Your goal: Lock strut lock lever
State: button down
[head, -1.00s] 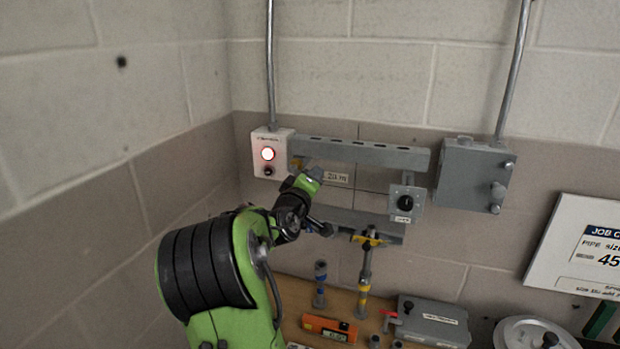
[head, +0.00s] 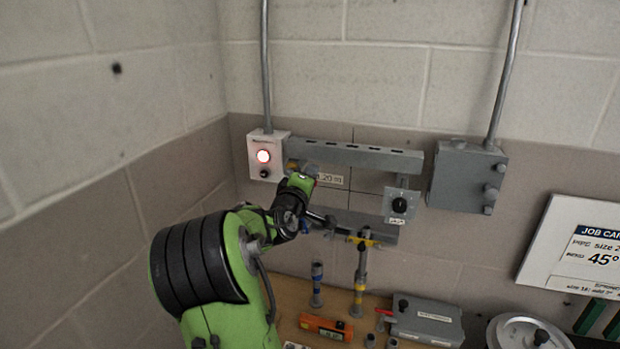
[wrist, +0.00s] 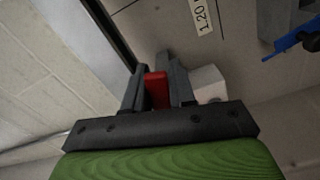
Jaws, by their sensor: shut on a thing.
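My gripper (wrist: 158,85) is shut on a small red piece (wrist: 157,90), which sits between its two dark fingers in the wrist view. It looks like the red lock lever, but its far end and what it is fixed to are hidden.
An upper grey rail (head: 360,155), a lamp box (head: 263,172), a knob plate (head: 400,204) and a grey box (head: 467,178) are on the wall. A short post (head: 316,285), an orange level (head: 325,328) and a grey case (head: 427,322) stand on the bench.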

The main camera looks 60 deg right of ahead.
jog(key=c, duration=1)
grip_release()
